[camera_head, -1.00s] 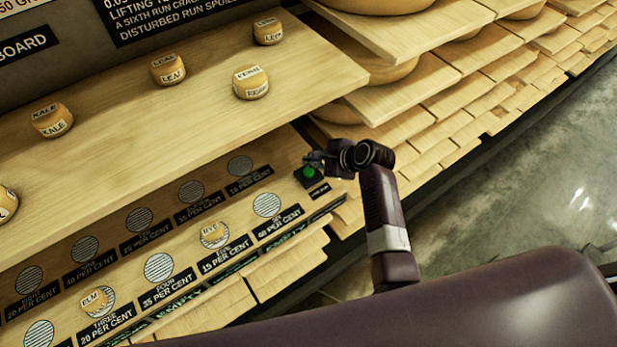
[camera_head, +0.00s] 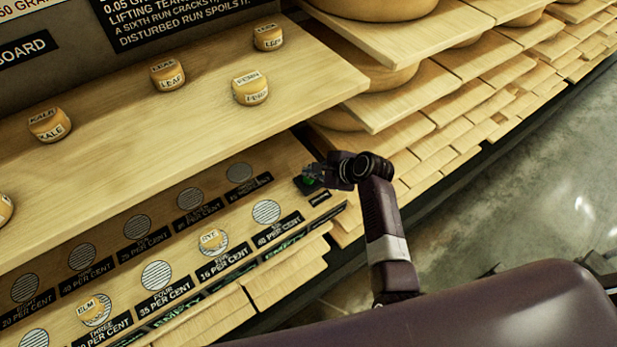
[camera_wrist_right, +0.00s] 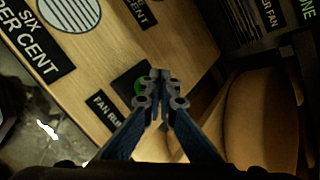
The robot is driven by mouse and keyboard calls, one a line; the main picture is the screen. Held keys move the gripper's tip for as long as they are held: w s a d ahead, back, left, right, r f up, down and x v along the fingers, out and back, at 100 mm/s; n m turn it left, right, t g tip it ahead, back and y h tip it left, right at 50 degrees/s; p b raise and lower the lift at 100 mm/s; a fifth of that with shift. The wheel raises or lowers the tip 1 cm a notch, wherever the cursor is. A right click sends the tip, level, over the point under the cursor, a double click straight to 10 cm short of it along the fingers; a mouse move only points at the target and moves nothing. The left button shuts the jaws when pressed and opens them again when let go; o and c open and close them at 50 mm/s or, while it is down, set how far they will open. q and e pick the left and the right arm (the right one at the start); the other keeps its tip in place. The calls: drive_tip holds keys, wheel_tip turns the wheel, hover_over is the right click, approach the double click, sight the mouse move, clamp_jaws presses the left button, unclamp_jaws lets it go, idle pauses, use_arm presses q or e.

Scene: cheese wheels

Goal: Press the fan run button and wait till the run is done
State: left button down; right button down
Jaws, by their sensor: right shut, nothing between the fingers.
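The fan run button is green on a small dark box (camera_head: 303,186) at the right end of the lower shelf. A black label lies in front of it, and in the right wrist view this label (camera_wrist_right: 106,113) reads "FAN RU", the rest hidden. My right gripper (camera_head: 312,174) is shut and empty, with its fingertips over the button and hiding part of it. In the right wrist view the shut fingertips (camera_wrist_right: 160,80) cover much of the green button (camera_wrist_right: 139,88). I cannot tell whether they touch it. My left gripper is not in view.
Small labelled cheese wheels stand on the upper shelf (camera_head: 200,120), which overhangs the lower one. Two more, ELM (camera_head: 90,309) and another (camera_head: 212,241), sit on vented circles of the lower shelf (camera_head: 282,160). Large cheese wheels on boards fill the right. Floor is open at far right.

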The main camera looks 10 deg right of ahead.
sight(310, 180)
drive_tip(key=shift+f, duration=0.1)
idle(0.6)
drive_tip(key=shift+f, duration=0.3)
drive_tip(key=shift+f, duration=0.5)
idle(0.6)
drive_tip(key=shift+r, duration=0.1)
drive_tip(key=shift+r+p, duration=0.8)
drive_tip(key=shift+p, duration=0.3)
wheel_tip(310, 180, up, 5)
drive_tip(key=p, duration=0.6)
